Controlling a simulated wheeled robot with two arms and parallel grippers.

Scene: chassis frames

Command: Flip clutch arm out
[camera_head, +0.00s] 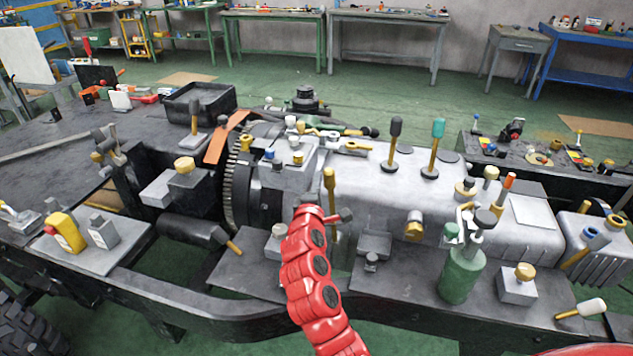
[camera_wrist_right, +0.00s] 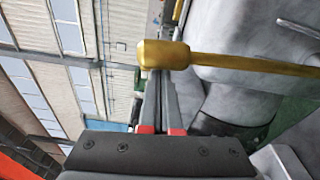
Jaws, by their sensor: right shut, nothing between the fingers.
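A yellow lever with a thick rounded knob (camera_head: 329,180), which looks like the clutch arm, stands upright at the front side of the grey housing. In the right wrist view the knob (camera_wrist_right: 163,55) lies across the fingertips, with its shaft running to the right. My right gripper (camera_wrist_right: 160,82) is shut and empty, its fingertips close behind or against the knob; I cannot tell if they touch. In the head view the red right arm comes up from the bottom, and the right gripper (camera_head: 332,212) is beside the lever's lower part, mostly hidden. My left gripper is not in view.
Two tall levers, one black-topped (camera_head: 394,138) and one teal-topped (camera_head: 436,142), rise from the housing (camera_head: 355,190). A green bottle-like canister (camera_head: 461,275) stands to the right. A large toothed flywheel (camera_head: 236,190) is to the left. Benches line the back; green floor lies between.

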